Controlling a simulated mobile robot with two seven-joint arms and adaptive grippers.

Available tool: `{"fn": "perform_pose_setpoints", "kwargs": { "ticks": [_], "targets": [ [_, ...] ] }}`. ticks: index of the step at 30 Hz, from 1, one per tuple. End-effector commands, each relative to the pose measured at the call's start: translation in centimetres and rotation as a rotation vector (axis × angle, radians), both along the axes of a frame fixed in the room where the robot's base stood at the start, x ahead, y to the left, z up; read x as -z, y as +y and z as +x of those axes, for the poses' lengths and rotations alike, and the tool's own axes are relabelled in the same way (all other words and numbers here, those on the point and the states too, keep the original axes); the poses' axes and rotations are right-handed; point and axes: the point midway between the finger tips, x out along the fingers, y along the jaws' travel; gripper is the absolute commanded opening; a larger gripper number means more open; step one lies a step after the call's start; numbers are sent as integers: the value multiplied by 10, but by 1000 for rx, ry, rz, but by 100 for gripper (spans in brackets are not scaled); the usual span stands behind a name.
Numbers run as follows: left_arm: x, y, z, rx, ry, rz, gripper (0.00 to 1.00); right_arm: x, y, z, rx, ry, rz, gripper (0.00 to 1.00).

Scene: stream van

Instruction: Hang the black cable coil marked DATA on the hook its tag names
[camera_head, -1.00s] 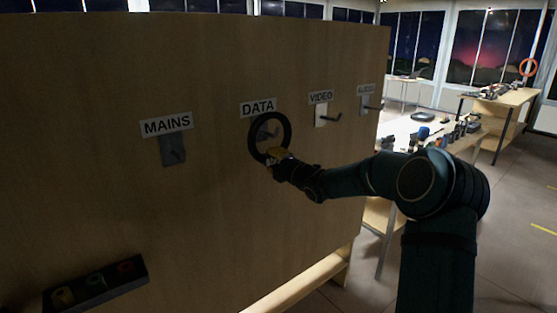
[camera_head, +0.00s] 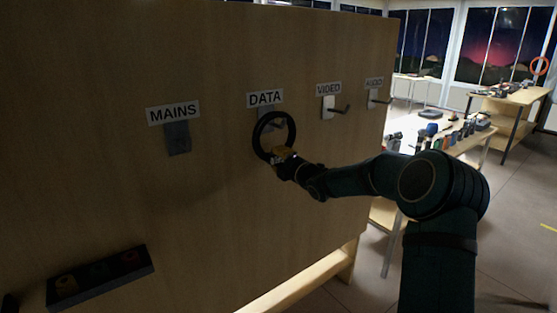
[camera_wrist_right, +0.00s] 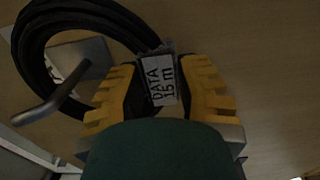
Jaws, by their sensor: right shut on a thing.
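The black cable coil (camera_head: 256,139) is at the board under the DATA label (camera_head: 265,98). My right gripper (camera_head: 280,158) is shut on the coil's lower edge, at its tag. In the right wrist view the black coil (camera_wrist_right: 28,45) stands up left of the gripper (camera_wrist_right: 162,90), and its white tag (camera_wrist_right: 160,78) reads DATA 15 m. The DATA hook (camera_wrist_right: 66,92) with its grey plate shows through the coil's opening, its bent arm reaching out past the coil's lower left. Whether the coil rests on the hook, I cannot tell. My left gripper is not in view.
The wooden board (camera_head: 210,200) also carries the MAINS hook (camera_head: 177,138) at left, and the VIDEO hook (camera_head: 335,107) and AUDIO hook (camera_head: 378,98) at right. A dark tray (camera_head: 100,279) is low at left. Tables with gear stand behind at right.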

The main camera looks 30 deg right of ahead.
Motion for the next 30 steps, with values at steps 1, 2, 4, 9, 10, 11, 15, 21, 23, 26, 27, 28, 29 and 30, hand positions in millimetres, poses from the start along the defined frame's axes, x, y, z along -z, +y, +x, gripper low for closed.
{"fn": "perform_pose_setpoints", "kwargs": {
  "ticks": [1, 2, 4, 9, 10, 11, 15, 21, 23, 26, 27, 28, 29, 30],
  "targets": [
    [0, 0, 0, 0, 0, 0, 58, -2, 0, 0, 0, -3, -1, 0],
    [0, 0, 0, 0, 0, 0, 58, -2, 0, 0, 0, -3, -1, 0],
    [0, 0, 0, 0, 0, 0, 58, -2, 0, 0, 0, -3, -1, 61],
    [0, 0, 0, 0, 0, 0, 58, -1, 0, 0, 0, -2, -1, 63],
    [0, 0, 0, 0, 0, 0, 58, -1, 0, 0, 0, -2, 0, 63],
    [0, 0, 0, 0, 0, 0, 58, -1, 0, 0, 0, -2, 0, 63],
    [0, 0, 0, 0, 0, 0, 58, 1, 0, -2, 0, 2, 0, 63],
    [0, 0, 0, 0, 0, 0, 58, -1, -2, -27, 1, 1, -1, 63],
    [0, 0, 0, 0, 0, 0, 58, 0, -4, -39, 2, 2, -2, 63],
    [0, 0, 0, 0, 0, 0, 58, -1, -5, -60, 2, 0, -1, 63],
    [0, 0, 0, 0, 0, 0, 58, -1, -6, -69, 2, 0, -1, 63],
    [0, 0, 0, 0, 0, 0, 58, -1, -7, -74, 3, 0, -2, 63],
    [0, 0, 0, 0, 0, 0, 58, -1, -7, -80, 2, -1, -2, 63],
    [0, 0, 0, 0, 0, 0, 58, 0, -7, -87, 2, 0, -2, 63]
  ]
}}
